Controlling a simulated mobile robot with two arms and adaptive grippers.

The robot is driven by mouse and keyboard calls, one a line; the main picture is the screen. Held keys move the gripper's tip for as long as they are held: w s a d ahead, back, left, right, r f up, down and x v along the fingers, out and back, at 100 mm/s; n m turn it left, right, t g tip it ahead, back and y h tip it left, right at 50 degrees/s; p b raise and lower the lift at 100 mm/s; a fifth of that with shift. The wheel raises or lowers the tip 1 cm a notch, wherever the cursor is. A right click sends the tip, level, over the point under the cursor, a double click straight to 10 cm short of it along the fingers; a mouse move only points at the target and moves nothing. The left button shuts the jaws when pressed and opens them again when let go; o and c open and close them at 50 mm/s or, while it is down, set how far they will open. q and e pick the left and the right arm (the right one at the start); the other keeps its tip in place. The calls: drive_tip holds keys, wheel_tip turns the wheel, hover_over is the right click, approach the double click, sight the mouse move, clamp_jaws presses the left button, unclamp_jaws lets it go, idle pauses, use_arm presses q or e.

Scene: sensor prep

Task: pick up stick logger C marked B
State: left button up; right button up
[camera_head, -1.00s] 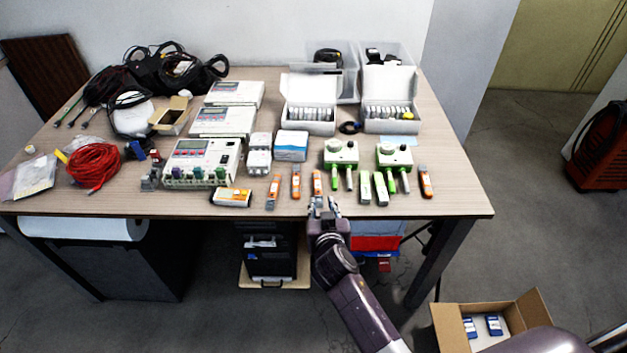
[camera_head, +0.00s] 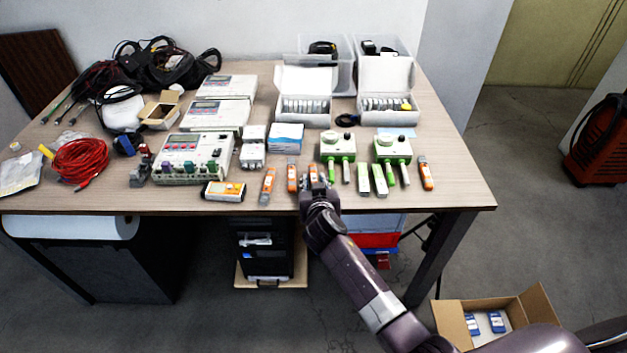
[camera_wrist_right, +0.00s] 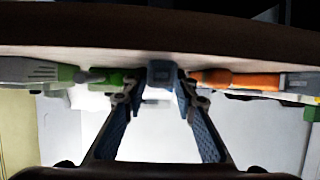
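Several orange-and-grey stick loggers lie near the table's front edge: a left one (camera_head: 267,187), a second (camera_head: 292,177), a third (camera_head: 314,172) and one at the far right (camera_head: 427,174). Their markings are too small to read, so I cannot tell which is C marked B. My right gripper (camera_head: 314,186) is at the near end of the third logger, partly covering it. In the right wrist view, the open fingers (camera_wrist_right: 157,92) stand either side of a grey-blue end (camera_wrist_right: 162,73), with a gap visible at the left finger. My left gripper is not in view.
An orange stick logger (camera_wrist_right: 245,81) is close beside the right gripper in the wrist view, and green-and-white sticks (camera_head: 363,179) lie on its other side. Green-white devices (camera_head: 338,146) stand behind. The table's front edge (camera_head: 150,211) runs just below the gripper.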

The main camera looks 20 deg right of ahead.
clamp_jaws()
drive_tip(key=shift+r, duration=0.1)
